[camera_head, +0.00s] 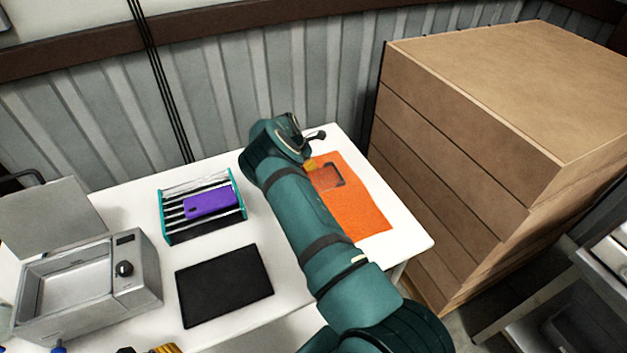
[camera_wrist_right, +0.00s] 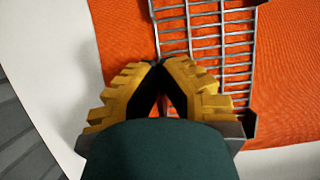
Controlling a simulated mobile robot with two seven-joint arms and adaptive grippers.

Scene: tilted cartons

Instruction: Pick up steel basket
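The steel basket (camera_wrist_right: 207,40) is a grey wire grid on the orange mat (camera_wrist_right: 120,30) in the right wrist view. In the head view the basket (camera_head: 330,178) looks small and is partly hidden by my right arm. My right gripper (camera_wrist_right: 160,66), with yellow fingers, has its tips together at the basket's left edge, with a wire running into them. It looks shut on that edge, and the basket appears to rest on the mat. In the head view the right gripper (camera_head: 309,163) is mostly hidden. Yellow fingers of my left gripper (camera_head: 165,349) just show at the bottom edge.
On the white table (camera_head: 130,210) stand a teal rack (camera_head: 168,233) with a purple phone-like item (camera_head: 210,203), a black flat panel (camera_head: 224,286) and a grey appliance (camera_head: 130,285) with a knob. A tall wooden cabinet (camera_head: 470,130) stands close to the table's right side.

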